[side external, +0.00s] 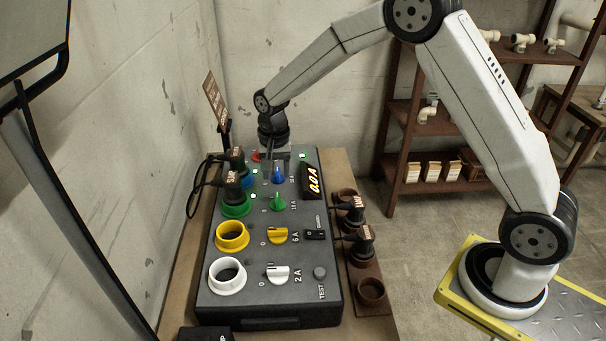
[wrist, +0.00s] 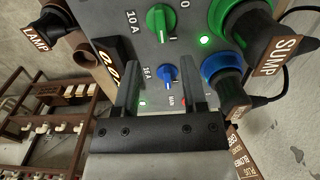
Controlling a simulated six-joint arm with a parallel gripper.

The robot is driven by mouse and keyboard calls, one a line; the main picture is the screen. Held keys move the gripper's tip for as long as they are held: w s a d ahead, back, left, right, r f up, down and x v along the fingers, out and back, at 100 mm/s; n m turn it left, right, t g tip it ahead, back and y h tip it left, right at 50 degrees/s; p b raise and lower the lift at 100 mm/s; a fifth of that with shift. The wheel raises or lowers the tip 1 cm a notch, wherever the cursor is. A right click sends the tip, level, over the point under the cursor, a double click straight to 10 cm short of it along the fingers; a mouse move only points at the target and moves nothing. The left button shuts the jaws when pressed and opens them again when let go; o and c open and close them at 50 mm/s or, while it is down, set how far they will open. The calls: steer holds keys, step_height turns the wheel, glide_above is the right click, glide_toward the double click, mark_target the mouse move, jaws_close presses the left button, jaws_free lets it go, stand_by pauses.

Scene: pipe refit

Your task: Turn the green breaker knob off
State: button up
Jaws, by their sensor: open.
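The green breaker knob (side external: 278,202) stands on the dark panel box (side external: 235,300), in the row marked 10 A. It also shows at the top of the wrist view (wrist: 160,20), beyond my fingertips. A green lamp (wrist: 204,40) beside it is lit. My gripper (side external: 277,158) is over the far end of the panel, near the blue knob (side external: 278,175). In the wrist view my gripper (wrist: 158,58) is open and empty, with the blue knob (wrist: 167,77) showing between its fingers. The green knob is apart from the fingers.
The SUMP plug (side external: 232,184) sits in the green socket (side external: 236,211), left of the green knob. Yellow (side external: 278,236) and white knobs (side external: 277,273) are nearer. A display (side external: 313,180) reads 0.0A at right. The LAMP plug (side external: 356,206) stands on the rack beyond the box.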

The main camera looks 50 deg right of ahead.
mark_target(277, 197)
steer(key=shift+w+f, duration=0.1)
steer(key=shift+f, duration=0.1)
steer(key=shift+f, duration=3.75)
jaws_close()
